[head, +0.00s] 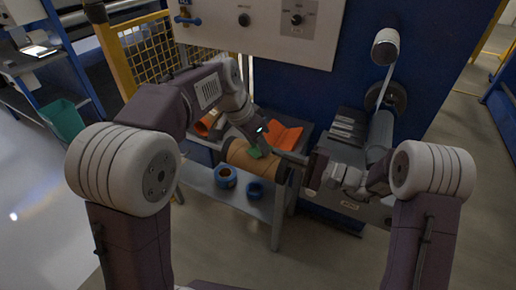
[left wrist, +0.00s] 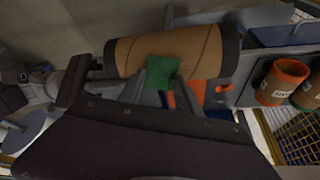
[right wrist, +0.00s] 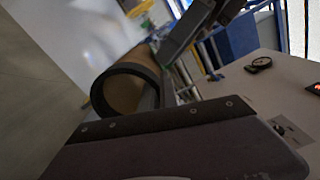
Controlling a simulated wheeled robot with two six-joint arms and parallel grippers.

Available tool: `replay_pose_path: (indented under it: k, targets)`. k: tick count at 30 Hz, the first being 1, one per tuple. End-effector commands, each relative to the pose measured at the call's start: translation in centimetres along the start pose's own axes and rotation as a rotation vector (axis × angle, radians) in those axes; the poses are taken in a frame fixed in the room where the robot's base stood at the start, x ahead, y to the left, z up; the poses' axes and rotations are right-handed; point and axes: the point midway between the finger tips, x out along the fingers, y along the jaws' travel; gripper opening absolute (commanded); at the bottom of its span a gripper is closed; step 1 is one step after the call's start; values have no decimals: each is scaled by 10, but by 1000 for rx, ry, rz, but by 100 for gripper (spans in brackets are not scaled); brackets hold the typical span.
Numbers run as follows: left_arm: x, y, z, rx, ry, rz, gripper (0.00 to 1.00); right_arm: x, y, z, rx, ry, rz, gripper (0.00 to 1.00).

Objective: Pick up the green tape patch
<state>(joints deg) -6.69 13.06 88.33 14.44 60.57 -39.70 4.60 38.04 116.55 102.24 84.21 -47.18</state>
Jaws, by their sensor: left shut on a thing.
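The green tape patch (head: 254,152) is at the upper side of a brown roll (head: 240,160) with dark ends. It shows as a green square in the left wrist view (left wrist: 162,72). My left gripper (head: 257,143) is shut on the patch, with its fingertips close to the roll. I cannot tell whether the patch still touches the roll. My right gripper (head: 289,156) is near the roll's right end. The right wrist view shows the roll's open end (right wrist: 128,85) beside that gripper, but the finger gap is unclear.
An orange piece (head: 285,137) lies behind. A blue machine (head: 335,95) stands at the back, with a yellow mesh guard (head: 150,50) at left.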

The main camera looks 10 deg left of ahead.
Motion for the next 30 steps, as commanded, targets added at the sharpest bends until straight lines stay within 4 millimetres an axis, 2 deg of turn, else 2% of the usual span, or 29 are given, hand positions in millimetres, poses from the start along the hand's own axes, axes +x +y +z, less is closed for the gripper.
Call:
replay_pose_path:
  k: [5, 8, 15, 21, 30]
  targets:
    - [-1, -1, 0, 0, 2, -3, 3, 0, 0, 1, 0, -2, -1, 0]
    - [-8, -1, -4, 1, 4, -4, 3, 0, 0, 1, 0, -2, 0, 0]
    - [-60, -1, -26, 2, 5, -4, 3, 0, 0, 0, 0, -1, -1, 0]
    - [-87, -1, -37, 1, 2, -2, 3, 0, 0, 0, 0, -1, -1, 0]
    - [-97, 0, -40, 0, 0, 0, 3, 0, 0, 0, 0, -1, -1, 0]
